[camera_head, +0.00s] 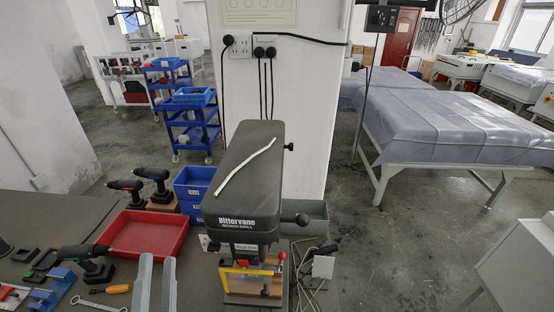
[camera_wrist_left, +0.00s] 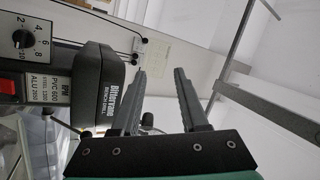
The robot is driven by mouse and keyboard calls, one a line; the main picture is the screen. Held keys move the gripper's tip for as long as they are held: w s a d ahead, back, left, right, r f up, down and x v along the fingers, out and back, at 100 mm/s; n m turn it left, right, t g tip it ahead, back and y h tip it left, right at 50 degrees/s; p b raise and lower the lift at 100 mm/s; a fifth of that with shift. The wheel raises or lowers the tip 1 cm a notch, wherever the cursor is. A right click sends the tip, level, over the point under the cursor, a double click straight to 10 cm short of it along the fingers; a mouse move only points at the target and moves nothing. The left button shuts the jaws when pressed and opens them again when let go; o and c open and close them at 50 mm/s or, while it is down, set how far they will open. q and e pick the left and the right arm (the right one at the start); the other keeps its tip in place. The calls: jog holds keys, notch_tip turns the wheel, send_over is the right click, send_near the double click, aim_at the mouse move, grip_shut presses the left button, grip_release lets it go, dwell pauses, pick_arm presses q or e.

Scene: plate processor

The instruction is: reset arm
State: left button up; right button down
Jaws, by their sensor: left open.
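My left gripper (camera_head: 157,262) shows at the bottom of the head view, its two grey fingers pointing forward and spread apart with nothing between them. It is in front of the red tray and left of the bench drill (camera_head: 243,185). In the left wrist view my left gripper (camera_wrist_left: 159,78) is also open and empty. The drill's dark head (camera_wrist_left: 98,75) shows there, to the left of the fingers. The drill is labelled Bittervane. My right gripper is not in view.
On the bench, a red tray (camera_head: 143,235), cordless drills (camera_head: 88,258), a yellow-handled screwdriver (camera_head: 117,289) and a wrench (camera_head: 97,304) lie left of the gripper. Blue bins (camera_head: 193,182) stand behind. A white pillar (camera_head: 275,90) rises behind the bench drill.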

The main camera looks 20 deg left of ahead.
pick_arm(q)
notch_tip(320, 180, up, 21)
jog(key=w+a+n+t+y, duration=0.15)
jog(key=n+t, duration=0.25)
jog(key=n, duration=0.4)
jog(key=s+d+r+m+t+h, duration=0.1)
jog(key=d+r+m+t+h, duration=0.15)
jog(key=d+r+h, duration=0.85)
jog(key=a+r+t+h+p, duration=0.1)
jog(key=a+r+h+p, duration=0.1)
jog(key=r+p, duration=1.1)
jog(key=a+n+p, duration=0.1)
jog(key=p, duration=0.2)
jog(key=shift+r+p, duration=0.25)
jog(key=shift+p, duration=0.05)
jog(key=shift+h, duration=0.25)
